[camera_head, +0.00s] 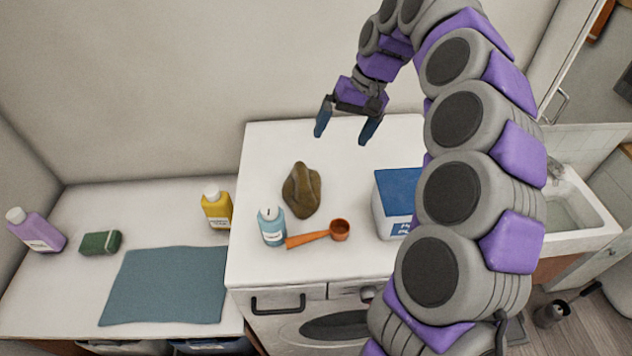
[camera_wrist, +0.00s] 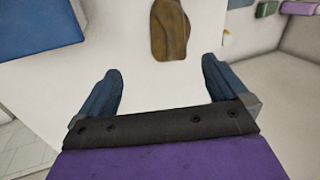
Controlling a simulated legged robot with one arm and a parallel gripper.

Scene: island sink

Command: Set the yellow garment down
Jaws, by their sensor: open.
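The garment (camera_head: 302,190), a crumpled dark mustard-brown bundle, lies on the white top of the washing machine (camera_head: 265,150). It also shows at the top of the wrist view (camera_wrist: 170,32). My gripper (camera_head: 346,134) is open and empty, with its two blue fingers spread. In the head view it is over the back part of the machine top, behind and to the right of the garment. In the wrist view, the open fingertips (camera_wrist: 162,72) are apart from the garment, with bare white surface between them.
A light-blue bottle (camera_head: 272,227) and an orange scoop (camera_head: 325,233) stand and lie in front of the garment. A blue-and-white box (camera_head: 392,205) is to the right. A lower counter at left holds a blue-grey cloth (camera_head: 165,285), yellow bottle (camera_head: 216,210), green sponge (camera_head: 100,242) and purple bottle (camera_head: 36,231).

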